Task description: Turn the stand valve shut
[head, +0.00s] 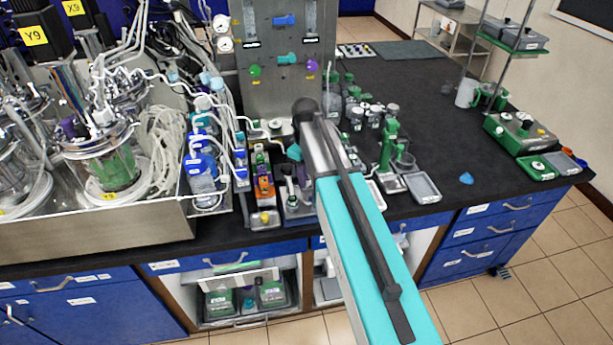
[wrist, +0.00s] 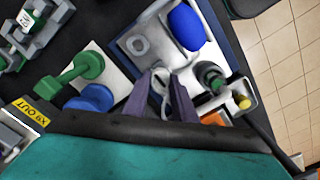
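My gripper (wrist: 163,80) shows in the wrist view as two dark purple fingers, spread apart over a pale surface. A white loop-shaped part (wrist: 163,88) shows in the gap between the fingers; I cannot tell whether they touch it. I cannot tell for sure which part is the stand valve. A green handle (wrist: 75,70) and a blue knob (wrist: 95,98) are left of the fingers, apart from them. A blue rounded cap (wrist: 187,25) is beyond the fingers to the upper right.
A grey upright panel (head: 262,100) with coloured knobs stands behind my arm. Blue-capped bottles (head: 200,172) and a tub of tubing and vessels (head: 100,225) crowd the left. Green stands (head: 388,145) and a grey tray (head: 422,187) are right. Free black bench top (head: 440,110) lies further right.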

